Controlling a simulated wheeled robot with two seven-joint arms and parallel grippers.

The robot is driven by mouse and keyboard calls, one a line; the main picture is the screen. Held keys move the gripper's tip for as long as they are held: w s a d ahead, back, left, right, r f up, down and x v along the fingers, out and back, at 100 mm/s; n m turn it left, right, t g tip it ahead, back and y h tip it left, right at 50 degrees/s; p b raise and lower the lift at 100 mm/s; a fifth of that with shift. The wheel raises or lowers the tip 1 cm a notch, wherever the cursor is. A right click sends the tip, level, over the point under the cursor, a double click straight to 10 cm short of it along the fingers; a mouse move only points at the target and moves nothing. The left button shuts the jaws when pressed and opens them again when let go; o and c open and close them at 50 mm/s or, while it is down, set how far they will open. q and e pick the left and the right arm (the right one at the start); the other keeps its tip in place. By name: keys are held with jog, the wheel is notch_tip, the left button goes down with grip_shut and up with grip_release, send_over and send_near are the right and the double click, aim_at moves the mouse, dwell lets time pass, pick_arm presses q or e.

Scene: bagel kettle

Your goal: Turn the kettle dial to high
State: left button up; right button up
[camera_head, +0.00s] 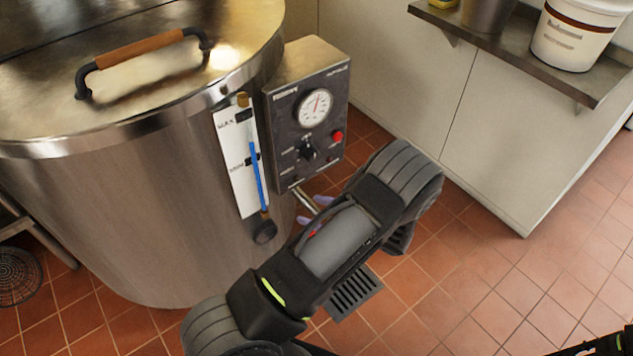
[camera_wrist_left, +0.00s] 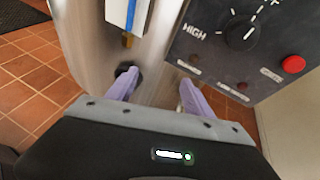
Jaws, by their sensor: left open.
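The kettle dial (camera_head: 308,152) is a black knob on the dark control box (camera_head: 284,110) at the kettle's right side. In the left wrist view the dial (camera_wrist_left: 241,34) is at the upper right, with HIGH printed to its left. Its white mark seems to point up and right, away from HIGH. My left gripper (camera_wrist_left: 158,92) is open and empty, its two purple fingers apart. It is below the dial and not touching it. In the head view my left arm partly hides the gripper (camera_head: 308,207).
The large steel kettle (camera_head: 120,210) fills the left. A sight tube (camera_head: 257,175) and valve stand left of the box. A red button (camera_head: 337,136) and round gauge (camera_head: 315,107) are near the dial. A shelf (camera_head: 520,50) with a white bucket (camera_head: 578,38) is at upper right.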

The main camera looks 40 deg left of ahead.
aim_at(315, 159)
pick_arm(q)
jog(key=w+r+m+t+y+b, duration=0.1)
jog(key=w+r+t+y, duration=0.2)
jog(key=w+r, duration=0.4)
jog(key=shift+w+d+m+t+y, duration=0.3)
jog(key=shift+w+d+m+t, duration=0.15)
jog(key=shift+w+t, duration=0.25)
pick_arm(e)
notch_tip(315, 159, down, 3)
jog(key=shift+r, duration=0.1)
pick_arm(q)
jog(key=shift+g, duration=0.3)
jog(key=x, duration=0.8)
jog(key=shift+b, duration=0.3)
pick_arm(e)
jog(key=shift+f, duration=0.3)
pick_arm(q)
jog(key=shift+d+r, duration=0.1)
jog(key=shift+c, duration=0.3)
grip_shut()
